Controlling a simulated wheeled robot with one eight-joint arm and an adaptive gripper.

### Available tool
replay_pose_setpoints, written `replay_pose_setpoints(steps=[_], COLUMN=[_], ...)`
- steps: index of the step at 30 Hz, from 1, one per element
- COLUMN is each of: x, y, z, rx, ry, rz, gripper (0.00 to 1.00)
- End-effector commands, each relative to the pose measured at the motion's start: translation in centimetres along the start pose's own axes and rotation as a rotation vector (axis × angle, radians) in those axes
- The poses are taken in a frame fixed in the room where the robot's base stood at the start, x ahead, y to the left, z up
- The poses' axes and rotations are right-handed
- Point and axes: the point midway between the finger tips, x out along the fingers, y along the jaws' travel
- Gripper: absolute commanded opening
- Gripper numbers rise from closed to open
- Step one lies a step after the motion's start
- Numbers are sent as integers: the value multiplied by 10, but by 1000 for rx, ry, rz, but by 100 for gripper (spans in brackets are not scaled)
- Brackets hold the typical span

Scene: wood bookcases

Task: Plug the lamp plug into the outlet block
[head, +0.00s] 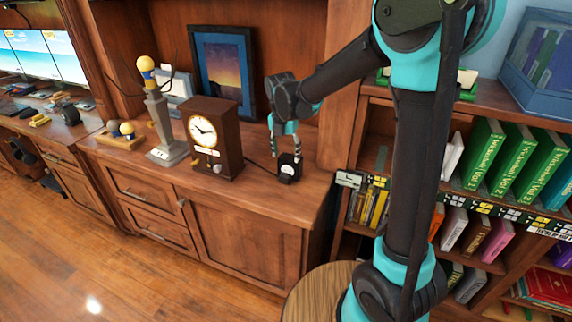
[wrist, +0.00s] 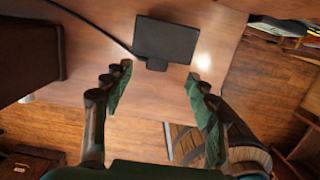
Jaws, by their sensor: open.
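A small black block (head: 289,168) with a pale front face stands on the wooden cabinet top, right of the clock; it looks like the outlet block. In the wrist view a dark rectangular block (wrist: 167,40) shows from above, with a small dark tab on its near edge and a cable (wrist: 85,17) running off to the upper left. I cannot tell whether the tab is the lamp plug. My gripper (head: 286,140) points down just above the block. In the wrist view its fingers (wrist: 155,85) are open, with nothing held between them.
A brown clock (head: 204,138) stands left of the block, with a grey stand bearing a yellow bulb (head: 146,64) further left. A framed picture (head: 222,70) leans behind. The cabinet's front edge is close. Bookshelves with green books (head: 483,152) stand at the right.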

Motion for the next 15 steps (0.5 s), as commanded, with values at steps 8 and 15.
replay_pose_setpoints(steps=[8,15], x=[-38,-44], y=[1,1], z=[-5,-6], rx=[-4,-4], ry=[9,11], rz=[0,0], gripper=[58,58])
